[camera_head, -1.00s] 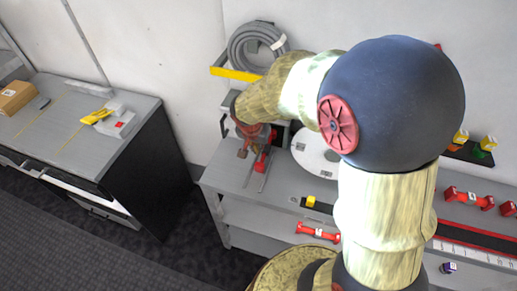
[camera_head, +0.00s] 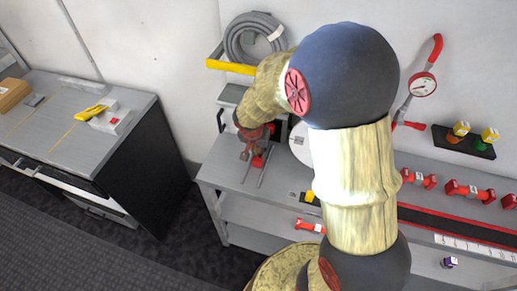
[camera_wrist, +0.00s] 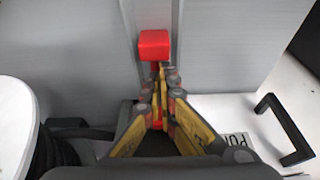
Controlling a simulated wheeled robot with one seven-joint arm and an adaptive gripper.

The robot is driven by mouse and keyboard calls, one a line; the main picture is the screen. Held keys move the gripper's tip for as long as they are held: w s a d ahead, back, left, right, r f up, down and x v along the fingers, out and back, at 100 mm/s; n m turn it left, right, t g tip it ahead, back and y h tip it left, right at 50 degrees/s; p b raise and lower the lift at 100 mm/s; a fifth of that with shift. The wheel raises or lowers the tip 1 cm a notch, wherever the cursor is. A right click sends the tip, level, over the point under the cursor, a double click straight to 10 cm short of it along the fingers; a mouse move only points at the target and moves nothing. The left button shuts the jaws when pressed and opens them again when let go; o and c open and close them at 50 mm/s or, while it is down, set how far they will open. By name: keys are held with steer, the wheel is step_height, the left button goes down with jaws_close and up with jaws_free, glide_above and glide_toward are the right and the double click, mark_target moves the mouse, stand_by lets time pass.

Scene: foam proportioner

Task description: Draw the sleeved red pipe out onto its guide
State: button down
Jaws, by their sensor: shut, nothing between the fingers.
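The red pipe's square red end (camera_wrist: 154,45) shows in the wrist view, between the two grey rails of its guide (camera_wrist: 175,22). A short red length below that end runs toward my gripper and is mostly hidden by the fingers. My gripper (camera_wrist: 161,72) is shut, its yellow-sided fingers meeting just below the red end, with nothing seen held between them. I cannot tell whether the fingertips touch the pipe. In the head view the red end (camera_head: 258,161) lies near the top of the guide rails (camera_head: 261,178), close to my gripper (camera_head: 247,152). The sleeve is hidden.
A coiled grey hose (camera_head: 254,40) hangs above a yellow-edged bracket (camera_head: 231,66). A white disc (camera_wrist: 14,125) and a black handle (camera_wrist: 284,130) flank my gripper. A gauge (camera_head: 423,84) and several red fittings (camera_head: 468,191) are at right. The bench's front left is clear.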

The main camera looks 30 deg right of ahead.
steer(key=s+a+b, duration=0.5)
steer(key=shift+s+a+f, duration=0.1)
steer(key=shift+s+a, duration=0.1)
steer(key=shift+a, duration=0.05)
steer(key=shift+s+a, duration=0.2)
steer(key=shift+s, duration=0.1)
